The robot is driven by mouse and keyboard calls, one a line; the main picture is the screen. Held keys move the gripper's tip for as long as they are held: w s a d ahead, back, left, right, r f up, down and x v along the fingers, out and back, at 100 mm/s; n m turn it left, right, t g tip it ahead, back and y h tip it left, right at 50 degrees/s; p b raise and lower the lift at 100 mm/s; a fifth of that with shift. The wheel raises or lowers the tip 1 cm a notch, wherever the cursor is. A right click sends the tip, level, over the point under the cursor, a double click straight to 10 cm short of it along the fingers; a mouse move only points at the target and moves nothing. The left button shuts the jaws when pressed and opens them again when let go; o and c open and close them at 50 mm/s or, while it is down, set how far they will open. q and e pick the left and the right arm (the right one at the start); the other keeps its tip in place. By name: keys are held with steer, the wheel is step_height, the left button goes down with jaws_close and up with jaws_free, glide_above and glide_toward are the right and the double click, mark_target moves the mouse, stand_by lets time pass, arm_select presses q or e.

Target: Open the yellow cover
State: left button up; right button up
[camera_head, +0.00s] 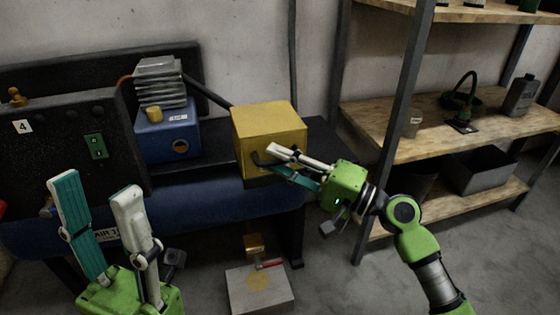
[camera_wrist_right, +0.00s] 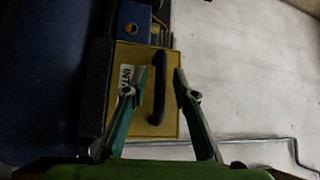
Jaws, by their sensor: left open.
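The yellow cover (camera_head: 268,128) is a box-like housing on the dark bench, and it looks shut. A dark bar handle (camera_wrist_right: 158,87) is on its face, beside a white label. My right gripper (camera_head: 265,158) is at the front of the cover with its fingers apart. In the right wrist view the handle lies between the two fingertips (camera_wrist_right: 159,80), with a gap to each; contact and depth cannot be told. My left gripper (camera_head: 97,182) is open and empty at the lower left, pointing up, well away from the cover. The right fingers partly hide the handle in the head view.
A blue box (camera_head: 168,138) with a grey finned block (camera_head: 160,82) stands left of the cover. A blue tank (camera_head: 205,208) lies below. A wooden shelf rack (camera_head: 400,125) with a dark upright stands close to my right arm. A grey pedal box (camera_head: 262,290) is on the floor.

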jaws_close()
stand_by(0.3)
